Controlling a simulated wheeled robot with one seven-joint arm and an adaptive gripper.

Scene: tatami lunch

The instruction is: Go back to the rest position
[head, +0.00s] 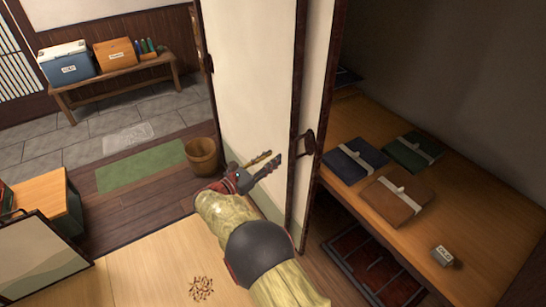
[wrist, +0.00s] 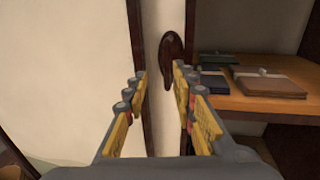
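My gripper (head: 262,165) is in front of the sliding door panels, its fingers spread apart and nothing between them. It also shows in the wrist view (wrist: 158,92), open, with a dark oval door pull (wrist: 172,60) just beyond the fingertips. In the head view the door pull (head: 309,142) sits on the dark-edged door frame, a little right of my fingertips. I see no contact between the fingers and the pull. My arm reaches up from the bottom of the head view.
An open closet with a wooden shelf (head: 376,131) is on the right, holding blue, green and brown wrapped flat parcels and a small labelled block (head: 442,256). A wooden bucket (head: 202,156) stands left of the white door panel (head: 252,80).

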